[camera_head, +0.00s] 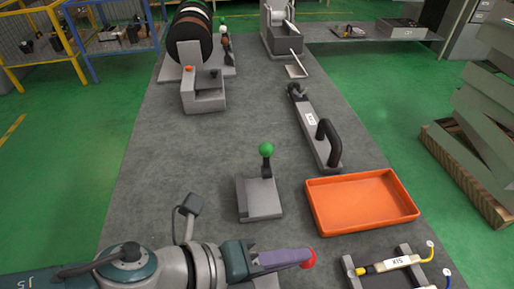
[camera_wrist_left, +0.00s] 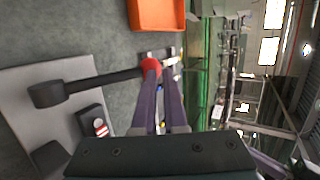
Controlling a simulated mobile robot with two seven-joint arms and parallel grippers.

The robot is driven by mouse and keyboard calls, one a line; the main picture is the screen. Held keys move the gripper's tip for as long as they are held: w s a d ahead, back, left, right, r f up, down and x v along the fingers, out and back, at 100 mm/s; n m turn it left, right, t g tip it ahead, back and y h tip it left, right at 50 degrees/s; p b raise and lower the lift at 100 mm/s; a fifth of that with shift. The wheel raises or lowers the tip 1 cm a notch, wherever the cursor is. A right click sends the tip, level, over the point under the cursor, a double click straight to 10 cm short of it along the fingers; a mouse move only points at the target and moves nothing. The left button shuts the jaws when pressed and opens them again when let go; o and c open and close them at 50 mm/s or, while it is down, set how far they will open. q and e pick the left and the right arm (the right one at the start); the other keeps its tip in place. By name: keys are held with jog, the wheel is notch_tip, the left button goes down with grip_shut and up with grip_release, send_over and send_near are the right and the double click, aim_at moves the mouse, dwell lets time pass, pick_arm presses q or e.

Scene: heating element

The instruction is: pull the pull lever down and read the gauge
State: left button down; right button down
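The red ball knob of the pull lever (camera_head: 308,259) is at the bottom of the head view, at the purple fingertips of my left gripper (camera_head: 301,257). In the left wrist view the red knob (camera_wrist_left: 151,67) sits on a dark rod running left to a black hub above a pale plate. There my left gripper (camera_wrist_left: 160,75) has a narrow gap between its fingers. The knob lies at the left fingertip, off the middle of the gap; whether they touch is unclear. No readable gauge face shows. My right gripper is out of view.
On the grey table (camera_head: 150,150) stand a green-knobbed lever block (camera_head: 262,197), an orange tray (camera_head: 362,203), a black-handled bar (camera_head: 318,130) and a rack with a yellow-tipped tool (camera_head: 392,264). A grey post with a small head (camera_head: 189,205) rises near my left arm. The left middle is clear.

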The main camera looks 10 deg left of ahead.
pick_arm(q)
jog(key=shift+w+d+f+b, duration=0.15)
jog(key=shift+d+f+b, duration=0.15)
jog(key=shift+d, duration=0.15)
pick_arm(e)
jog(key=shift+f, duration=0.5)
